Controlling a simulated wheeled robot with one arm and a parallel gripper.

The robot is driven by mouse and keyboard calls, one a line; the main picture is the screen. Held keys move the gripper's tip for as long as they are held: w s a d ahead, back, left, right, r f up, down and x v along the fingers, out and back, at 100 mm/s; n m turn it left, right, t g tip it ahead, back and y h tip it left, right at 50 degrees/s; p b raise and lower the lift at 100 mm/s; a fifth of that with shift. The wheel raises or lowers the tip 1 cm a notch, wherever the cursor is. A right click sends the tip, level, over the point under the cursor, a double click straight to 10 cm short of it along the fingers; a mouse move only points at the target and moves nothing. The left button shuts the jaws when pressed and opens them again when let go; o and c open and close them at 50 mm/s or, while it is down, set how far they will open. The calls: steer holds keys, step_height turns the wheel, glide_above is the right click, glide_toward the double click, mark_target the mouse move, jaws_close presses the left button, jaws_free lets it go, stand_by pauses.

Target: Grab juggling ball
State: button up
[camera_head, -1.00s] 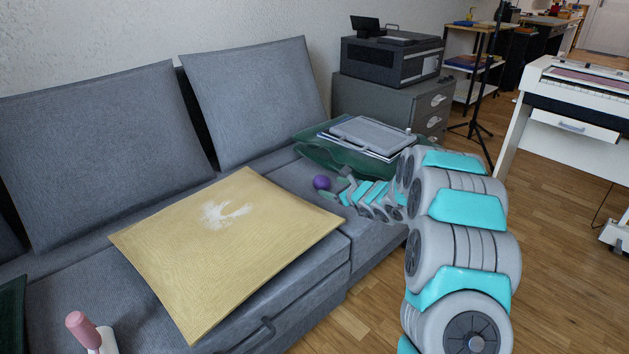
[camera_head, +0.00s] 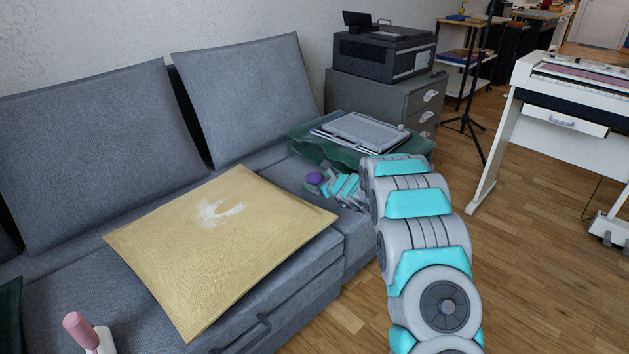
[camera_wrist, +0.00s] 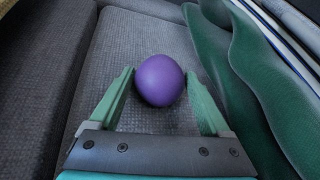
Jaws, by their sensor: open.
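A purple juggling ball (camera_wrist: 159,80) rests on the grey sofa seat. In the wrist view it lies between the two green fingers of my gripper (camera_wrist: 160,98), near their tips. The fingers stand apart on either side; a gap shows at the left finger, and the right finger is very close to the ball. In the head view the ball (camera_head: 314,179) shows just at the end of my gripper (camera_head: 322,183), which hides part of it.
A green cloth (camera_head: 312,147) with a grey flat device (camera_head: 365,131) on it lies right beside the ball. A yellow cushion (camera_head: 215,255) covers the seat to the left. The sofa backrest cushion (camera_head: 250,95) rises behind.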

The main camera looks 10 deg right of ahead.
steer(key=c, duration=1.2)
steer(key=shift+r, duration=0.15)
